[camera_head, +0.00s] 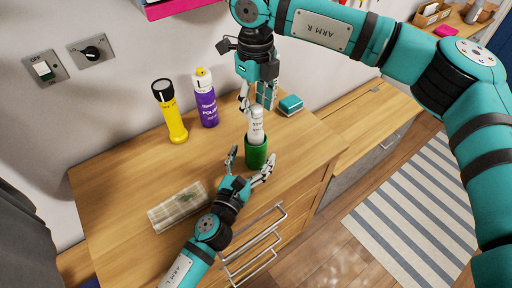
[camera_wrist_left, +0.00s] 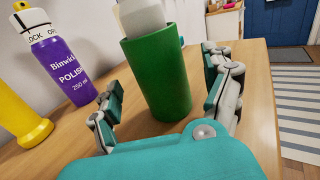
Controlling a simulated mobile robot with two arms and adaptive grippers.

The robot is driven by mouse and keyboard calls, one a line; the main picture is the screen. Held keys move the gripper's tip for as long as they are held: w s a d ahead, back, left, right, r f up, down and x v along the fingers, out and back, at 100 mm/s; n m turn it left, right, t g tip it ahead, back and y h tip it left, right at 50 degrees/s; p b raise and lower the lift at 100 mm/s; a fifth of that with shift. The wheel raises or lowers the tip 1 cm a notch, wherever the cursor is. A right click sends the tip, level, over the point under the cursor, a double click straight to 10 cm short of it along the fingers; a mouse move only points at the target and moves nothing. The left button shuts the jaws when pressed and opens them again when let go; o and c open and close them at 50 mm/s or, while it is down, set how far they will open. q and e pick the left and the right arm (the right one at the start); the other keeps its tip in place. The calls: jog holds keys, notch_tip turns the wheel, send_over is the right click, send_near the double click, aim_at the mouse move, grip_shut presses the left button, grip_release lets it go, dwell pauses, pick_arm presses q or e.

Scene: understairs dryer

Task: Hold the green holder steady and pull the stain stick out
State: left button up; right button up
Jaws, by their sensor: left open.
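The green holder (camera_head: 256,153) stands upright on the wooden cabinet top. The white stain stick (camera_head: 256,124) stands in it with its upper part showing above the rim. My left gripper (camera_head: 251,159) is open, its fingers spread on either side of the holder. In the left wrist view the holder (camera_wrist_left: 160,80) is ahead between the fingers, with gaps on both sides, and the stick (camera_wrist_left: 142,16) is cut off at the top. My right gripper (camera_head: 256,101) points down at the stick's top, its fingers apart; contact with the stick cannot be made out.
A yellow flashlight (camera_head: 171,112) and a purple polish bottle (camera_head: 206,101) stand to the left, near the wall. A teal box (camera_head: 290,105) lies behind right of the holder. A folded plaid cloth (camera_head: 177,207) lies at front left. Drawer handles (camera_head: 252,245) stick out from the cabinet front.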

aim_at(252, 156)
pick_arm(q)
jog(key=shift+x, duration=1.75)
